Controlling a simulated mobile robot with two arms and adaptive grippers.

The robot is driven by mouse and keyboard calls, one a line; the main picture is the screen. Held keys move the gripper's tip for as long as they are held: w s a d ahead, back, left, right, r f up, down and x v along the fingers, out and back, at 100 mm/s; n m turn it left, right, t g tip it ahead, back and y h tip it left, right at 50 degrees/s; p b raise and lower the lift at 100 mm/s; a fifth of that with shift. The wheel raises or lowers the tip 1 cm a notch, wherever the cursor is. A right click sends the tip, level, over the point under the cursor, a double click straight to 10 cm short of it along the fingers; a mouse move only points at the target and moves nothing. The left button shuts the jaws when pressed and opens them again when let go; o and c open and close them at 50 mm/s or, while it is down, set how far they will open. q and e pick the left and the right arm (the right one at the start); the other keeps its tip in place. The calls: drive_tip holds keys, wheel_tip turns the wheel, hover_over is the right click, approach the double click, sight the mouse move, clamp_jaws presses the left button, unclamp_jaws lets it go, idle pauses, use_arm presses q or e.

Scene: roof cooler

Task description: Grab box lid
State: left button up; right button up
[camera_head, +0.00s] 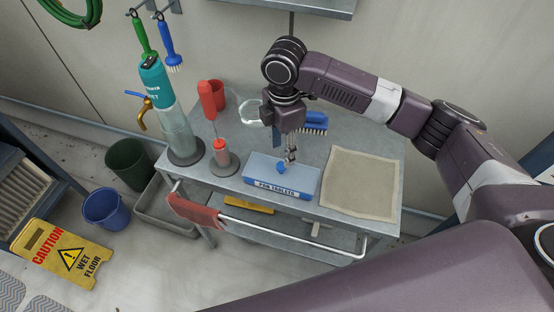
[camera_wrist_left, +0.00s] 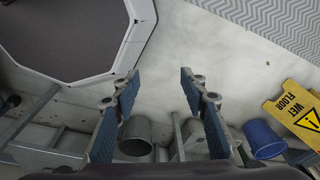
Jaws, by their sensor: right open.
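The light-blue box (camera_head: 262,185), labelled "PAN TABLETS", stands near the front edge of the metal cart top. Its flat lid (camera_head: 262,168) is on it, with a small blue knob (camera_head: 281,168) on top. My right gripper (camera_head: 288,160) points down just above and beside the knob, its fingers apart; whether a finger touches the knob is too small to tell. My left gripper (camera_wrist_left: 160,92) shows in the left wrist view, fingers wide apart and nothing between them, away from the box.
The cart top (camera_head: 245,142) also holds a beige cloth (camera_head: 362,183) to the right, a blue brush (camera_head: 312,122) behind, and a teal bottle (camera_head: 165,105) and red-handled tool (camera_head: 209,100) to the left. A red cloth (camera_head: 195,211) hangs on the front rail.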

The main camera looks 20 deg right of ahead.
sight(282, 165)
drive_tip(key=f+p, duration=0.1)
drive_tip(key=s+f+p, duration=0.1)
drive_tip(key=f, duration=0.1)
drive_tip(key=shift+s+a+f, duration=0.15)
drive_tip(key=shift+a+f, duration=0.05)
drive_tip(key=shift+f, duration=0.1)
drive_tip(key=f, duration=0.2)
drive_tip(key=shift+w+f, duration=0.25)
drive_tip(key=shift+f, duration=0.3)
use_arm(q)
drive_tip(key=shift+g, duration=0.3)
drive_tip(key=s, duration=0.1)
drive_tip(key=s+r, duration=0.1)
drive_tip(key=s, duration=0.1)
drive_tip(key=s+r, duration=0.1)
drive_tip(key=s, duration=0.1)
drive_tip(key=shift+s+a+r, duration=0.15)
drive_tip(key=shift+a+r, duration=0.05)
use_arm(e)
clamp_jaws()
